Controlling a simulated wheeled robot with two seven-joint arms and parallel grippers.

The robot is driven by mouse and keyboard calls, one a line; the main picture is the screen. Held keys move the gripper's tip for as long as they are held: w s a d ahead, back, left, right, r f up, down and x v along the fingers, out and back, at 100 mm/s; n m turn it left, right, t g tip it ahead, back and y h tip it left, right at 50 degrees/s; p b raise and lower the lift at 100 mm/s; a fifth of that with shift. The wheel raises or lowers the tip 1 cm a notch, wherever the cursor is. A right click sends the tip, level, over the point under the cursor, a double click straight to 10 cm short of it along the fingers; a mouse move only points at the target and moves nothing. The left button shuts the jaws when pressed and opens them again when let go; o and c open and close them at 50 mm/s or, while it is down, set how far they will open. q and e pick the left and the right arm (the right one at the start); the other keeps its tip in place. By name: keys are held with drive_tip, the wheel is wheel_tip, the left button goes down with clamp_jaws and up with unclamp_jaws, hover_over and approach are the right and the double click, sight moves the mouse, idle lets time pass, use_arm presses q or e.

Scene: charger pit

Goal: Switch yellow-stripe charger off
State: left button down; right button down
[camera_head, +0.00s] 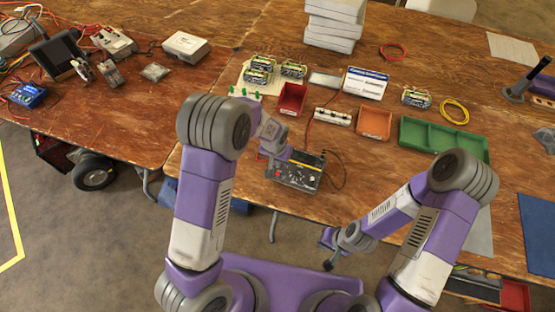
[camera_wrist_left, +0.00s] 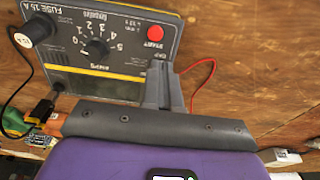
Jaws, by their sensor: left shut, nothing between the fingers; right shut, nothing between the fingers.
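The yellow-stripe charger (camera_head: 297,178) is a dark box near the table's front edge. In the left wrist view its panel (camera_wrist_left: 125,25) appears upside down, with a dial (camera_wrist_left: 96,47), a red START button (camera_wrist_left: 155,33) and a yellow stripe. A black plug (camera_wrist_left: 36,29) sits at the panel's left. My left gripper (camera_wrist_left: 164,68) is shut and empty, its tips over the panel's lower right beside the red button; contact cannot be told. In the head view the left gripper (camera_head: 284,154) partly covers the charger's back. My right gripper (camera_head: 328,264) is shut and empty, off the table's front edge.
Behind the charger lie a red bin (camera_head: 291,99), an orange bin (camera_head: 375,123), a white power strip (camera_head: 332,117) and a green tray (camera_head: 425,135). A black cable (camera_head: 340,167) runs at the charger's right. Bare wood lies to the right.

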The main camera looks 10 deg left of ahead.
use_arm(q)
drive_tip(key=shift+s+a+f, duration=0.15)
drive_tip(key=shift+s+f, duration=0.35)
drive_tip(key=shift+f, duration=0.15)
drive_tip(key=shift+w, duration=0.1)
drive_tip(key=shift+w+r, duration=0.4)
drive_tip(key=shift+w, duration=0.25)
drive_tip(key=shift+w+r+p, duration=0.1)
drive_tip(key=shift+r+p, duration=0.2)
drive_tip(key=shift+r, duration=0.15)
drive_tip(key=r+p, duration=0.3)
drive_tip(key=r, duration=0.1)
drive_tip(key=shift+s, duration=0.3)
wheel_tip(320, 180, up, 10)
drive_tip(key=s+p, duration=0.1)
drive_tip(key=s, duration=0.1)
drive_tip(key=shift+f, duration=0.25)
